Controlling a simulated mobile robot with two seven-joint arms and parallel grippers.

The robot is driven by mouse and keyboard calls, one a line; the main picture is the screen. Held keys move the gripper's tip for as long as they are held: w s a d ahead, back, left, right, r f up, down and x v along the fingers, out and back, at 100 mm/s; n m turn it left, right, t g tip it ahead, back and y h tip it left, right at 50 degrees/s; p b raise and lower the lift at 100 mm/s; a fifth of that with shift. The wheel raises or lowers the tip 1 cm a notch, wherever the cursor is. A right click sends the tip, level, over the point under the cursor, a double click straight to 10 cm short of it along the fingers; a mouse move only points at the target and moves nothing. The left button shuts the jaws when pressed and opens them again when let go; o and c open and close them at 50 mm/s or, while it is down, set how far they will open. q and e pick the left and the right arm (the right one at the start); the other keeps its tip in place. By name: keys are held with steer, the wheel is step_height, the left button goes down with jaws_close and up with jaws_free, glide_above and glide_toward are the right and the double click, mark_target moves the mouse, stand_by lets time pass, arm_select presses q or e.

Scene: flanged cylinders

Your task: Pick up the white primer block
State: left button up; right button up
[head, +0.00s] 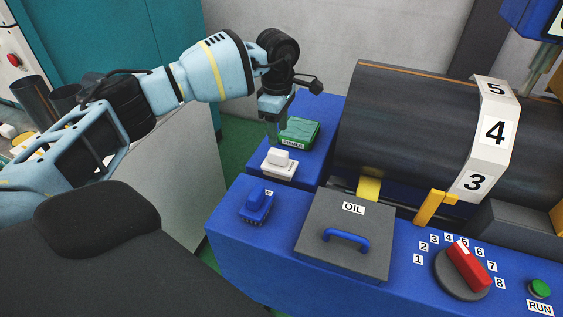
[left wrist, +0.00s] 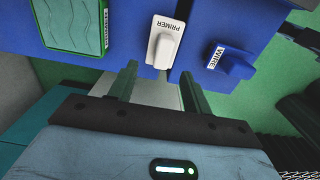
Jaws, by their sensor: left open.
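The white primer block (head: 279,163) sits on the blue ledge, a flat base with a raised knob on top. In the left wrist view the white block (left wrist: 164,44) shows its PRIMER label and lies just beyond the fingertips, roughly in line with the gap between them. My left gripper (head: 271,130) points down above and behind the block. Its two fingers (left wrist: 162,78) are apart with nothing between them, and they do not appear to touch the block. My right gripper is in neither view.
A green block (head: 299,131) lies close behind the white one. A blue knobbed block (head: 257,204) stands nearer the front. A grey OIL lid (head: 345,235) with a blue handle and a large dark cylinder (head: 420,125) are to the right.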

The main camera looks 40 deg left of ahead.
mark_target(279, 151)
arm_select(q)
step_height(279, 151, down, 2)
steer(key=shift+d+f, duration=0.1)
steer(key=shift+f, duration=0.3)
steer(key=f, duration=0.4)
steer(key=shift+s+d+f+p, duration=0.2)
steer(key=shift+f+p, duration=0.1)
steer(key=shift+p, duration=0.05)
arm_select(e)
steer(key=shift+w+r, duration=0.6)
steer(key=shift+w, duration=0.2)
arm_select(q)
steer(key=shift+c, duration=0.4)
jaws_close()
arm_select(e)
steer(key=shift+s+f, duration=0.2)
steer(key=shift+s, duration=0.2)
